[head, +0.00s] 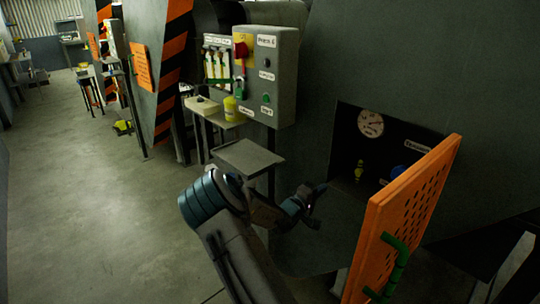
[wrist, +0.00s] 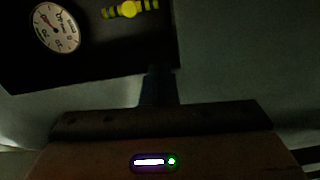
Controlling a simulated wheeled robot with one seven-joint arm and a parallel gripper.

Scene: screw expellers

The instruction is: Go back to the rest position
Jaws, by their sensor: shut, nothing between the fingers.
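My gripper (head: 317,190) is shut and empty. It is held in the air in front of the lower left of an open recess in the dark machine wall, left of the orange perforated door (head: 415,215). In the wrist view its dark body fills the bottom and its closed fingers (wrist: 158,85) point up toward the recess. The arm reaches up from the bottom of the head view and bends toward the recess. I cannot tell the exact gap between fingers and wall.
The orange door stands open with a green handle (head: 396,262). The recess holds a round gauge (head: 370,123) and a yellow part (head: 359,171). A grey control box (head: 268,75) and a small grey table (head: 247,156) stand left of it.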

